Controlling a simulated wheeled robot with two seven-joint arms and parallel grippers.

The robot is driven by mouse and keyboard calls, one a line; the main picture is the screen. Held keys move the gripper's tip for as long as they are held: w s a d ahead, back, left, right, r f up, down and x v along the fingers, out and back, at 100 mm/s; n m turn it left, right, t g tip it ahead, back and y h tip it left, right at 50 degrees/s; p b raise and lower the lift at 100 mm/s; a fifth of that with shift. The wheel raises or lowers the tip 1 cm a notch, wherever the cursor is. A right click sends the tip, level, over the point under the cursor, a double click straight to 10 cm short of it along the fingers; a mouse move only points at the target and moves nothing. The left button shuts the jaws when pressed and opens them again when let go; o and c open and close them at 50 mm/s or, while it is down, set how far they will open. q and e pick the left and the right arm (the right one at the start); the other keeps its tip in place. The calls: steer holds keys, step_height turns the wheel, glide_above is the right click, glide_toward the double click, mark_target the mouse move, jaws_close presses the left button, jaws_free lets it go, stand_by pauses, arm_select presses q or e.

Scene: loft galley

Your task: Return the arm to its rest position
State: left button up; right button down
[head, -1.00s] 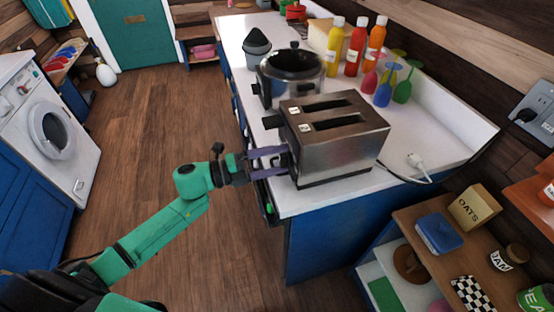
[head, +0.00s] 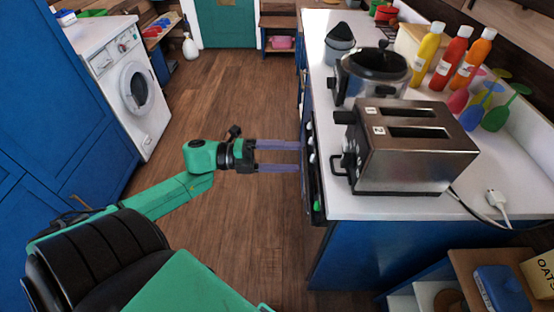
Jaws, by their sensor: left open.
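My left arm comes in from the lower left in the head view, green with black joints. Its left gripper (head: 278,157) is open, with two parallel purple fingers pointing right and nothing between them. The fingertips are just left of the counter's front edge, and the gripper looks apart from the toaster. The silver two-slot toaster (head: 420,165) stands upright on the white counter, right of the gripper. My right gripper is not in view.
A dark-lidded cooker (head: 372,76), a grey cone-topped container (head: 339,42) and sauce bottles (head: 450,57) stand on the counter (head: 360,205). Blue cabinets and a washing machine (head: 128,82) are at left. The wooden floor (head: 228,95) between is clear.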

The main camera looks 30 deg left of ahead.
arm_select(q)
steer(key=v, duration=0.2)
steer(key=shift+s+a, duration=0.1)
steer(key=shift+a, duration=0.2)
